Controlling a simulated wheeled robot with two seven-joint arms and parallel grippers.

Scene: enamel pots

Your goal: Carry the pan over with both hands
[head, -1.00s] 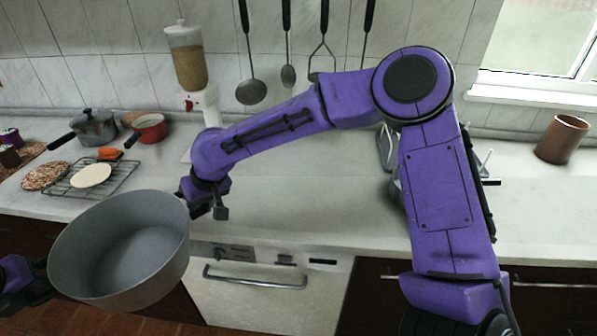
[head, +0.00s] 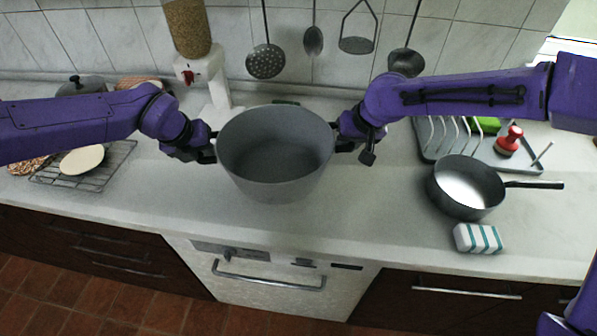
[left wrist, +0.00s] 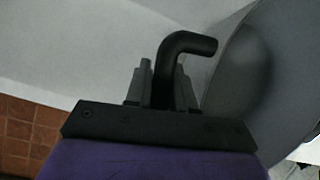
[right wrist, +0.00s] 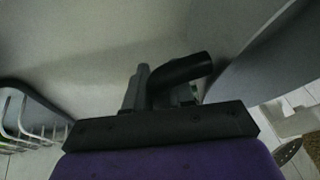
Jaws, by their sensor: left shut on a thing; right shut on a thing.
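The large grey pan (head: 272,185) is empty and roughly level in the head view, over the counter above the oven front. I cannot tell whether its base touches the counter. My left gripper (head: 208,148) is shut on its left handle; the bent black handle (left wrist: 180,50) shows between the fingers in the left wrist view. My right gripper (head: 342,138) is shut on its right handle; that handle (right wrist: 185,72) shows between the fingers in the right wrist view. The pan's wall (left wrist: 265,75) fills the right of the left wrist view.
A smaller dark saucepan (head: 466,190) and a striped sponge (head: 478,238) are on the counter (head: 370,215) at right, with a dish rack (head: 445,135) behind. A dispenser (head: 205,75) stands behind the pan. A wire rack (head: 105,172) is at left. Utensils hang at the back.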

